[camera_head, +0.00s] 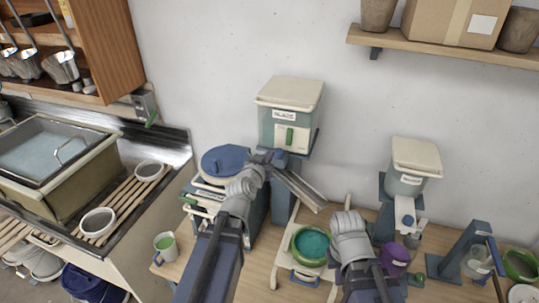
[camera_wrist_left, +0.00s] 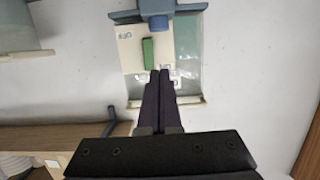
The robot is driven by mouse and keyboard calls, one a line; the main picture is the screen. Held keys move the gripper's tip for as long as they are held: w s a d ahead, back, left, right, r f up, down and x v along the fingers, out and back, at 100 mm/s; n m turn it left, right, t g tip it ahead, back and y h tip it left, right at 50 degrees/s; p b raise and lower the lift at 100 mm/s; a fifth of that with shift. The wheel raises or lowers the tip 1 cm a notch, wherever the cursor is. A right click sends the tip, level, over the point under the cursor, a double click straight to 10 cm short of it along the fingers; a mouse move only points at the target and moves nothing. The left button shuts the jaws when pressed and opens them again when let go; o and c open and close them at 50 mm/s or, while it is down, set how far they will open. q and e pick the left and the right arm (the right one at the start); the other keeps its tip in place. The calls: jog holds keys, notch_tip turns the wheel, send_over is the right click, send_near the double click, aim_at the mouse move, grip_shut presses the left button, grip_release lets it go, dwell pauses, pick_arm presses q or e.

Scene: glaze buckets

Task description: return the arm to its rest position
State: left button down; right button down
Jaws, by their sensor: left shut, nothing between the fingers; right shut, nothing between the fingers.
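My left arm reaches up from the bottom in the head view. Its gripper (camera_head: 281,156) is in front of the tall glaze bucket (camera_head: 276,130) with a cream lid and a green tab. In the left wrist view the dark fingers (camera_wrist_left: 160,75) are together and empty, pointing at the bucket's cream front panel (camera_wrist_left: 132,57) with its green tab (camera_wrist_left: 149,53). Whether they touch it is unclear. My right arm (camera_head: 350,245) comes in at the bottom, right of the green bowl; its fingers are hidden.
A blue-lidded bucket (camera_head: 225,160) stands close beside my left arm. A grey metal trough (camera_head: 300,188) slants below the gripper. The green bowl (camera_head: 310,245), a purple pot (camera_head: 396,254) and a smaller bucket (camera_head: 406,184) are to the right. A shelf (camera_head: 450,46) juts from the wall.

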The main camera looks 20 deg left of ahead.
pick_arm(q)
jog(key=s+d+f+m+g+h+b, duration=0.1)
jog(key=s+d+f+g+b, duration=0.3)
jog(key=f, duration=0.4)
jog(key=s+d+f+m+g+h+b, duration=0.1)
jog(key=s+d+f+b, duration=0.15)
jog(key=d+f, duration=0.4)
jog(key=s+d+f+m+g+h+b, duration=0.1)
jog(key=s+d+f+g+b, duration=0.2)
jog(key=f, duration=0.5)
jog(key=s+d+f+g+y+b, duration=0.2)
jog(key=s+f+g+y+b, duration=0.2)
jog(key=s+f, duration=0.9)
jog(key=s+g+b, duration=0.2)
jog(key=g+b, duration=0.1)
jog(key=b, duration=0.2)
jog(key=shift+s+d+f+g+y+b, duration=0.15)
jog(key=shift+s+f+g+y+b, duration=0.15)
jog(key=shift+s+g+b, duration=0.1)
jog(key=shift+w, duration=0.1)
